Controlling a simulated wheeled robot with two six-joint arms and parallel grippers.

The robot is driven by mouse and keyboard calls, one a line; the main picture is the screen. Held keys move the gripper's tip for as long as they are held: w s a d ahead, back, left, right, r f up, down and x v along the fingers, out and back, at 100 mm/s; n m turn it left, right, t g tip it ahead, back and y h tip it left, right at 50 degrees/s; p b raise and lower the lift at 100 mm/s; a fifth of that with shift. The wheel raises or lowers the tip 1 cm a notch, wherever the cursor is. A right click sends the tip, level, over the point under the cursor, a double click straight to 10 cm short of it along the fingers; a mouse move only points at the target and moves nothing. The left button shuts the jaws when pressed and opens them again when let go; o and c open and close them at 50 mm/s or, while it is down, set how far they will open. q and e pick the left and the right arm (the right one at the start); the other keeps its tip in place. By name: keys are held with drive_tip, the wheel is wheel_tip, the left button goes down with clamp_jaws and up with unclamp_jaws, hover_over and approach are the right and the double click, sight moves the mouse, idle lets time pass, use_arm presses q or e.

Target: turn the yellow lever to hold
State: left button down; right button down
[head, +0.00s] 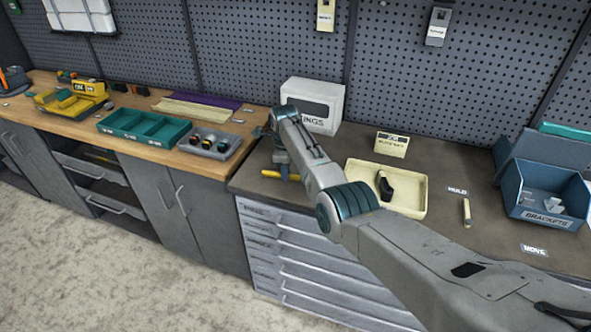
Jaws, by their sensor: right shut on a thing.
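A yellow bar (271,174), which looks like the yellow lever, shows low on the grey worktop near its left end. Its ends stick out on both sides of my right gripper (282,172), which points down and is shut on it. The fingers and the arm hide the bar's middle and its mount, so I cannot tell its setting. A small label that seems to read HOLD (457,190) and a label reading MOVE (533,250) lie on the right of the worktop. My left gripper is not in view.
My right forearm crosses above a cream tray (417,213) with a dark object in it. A white box (326,90) stands behind the gripper. A blue brackets bin (508,198) is at right. Left, a wooden bench holds a green tray (143,120) and a grey tray (230,147).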

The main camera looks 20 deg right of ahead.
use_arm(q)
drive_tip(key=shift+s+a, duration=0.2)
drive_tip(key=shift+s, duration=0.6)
use_arm(e)
drive_tip(key=shift+s+a+m, duration=0.25)
drive_tip(key=shift+s+m, duration=0.2)
drive_tip(key=shift+m, duration=0.45)
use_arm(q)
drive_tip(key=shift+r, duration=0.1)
use_arm(e)
drive_tip(key=c, duration=1.4)
unclamp_jaws()
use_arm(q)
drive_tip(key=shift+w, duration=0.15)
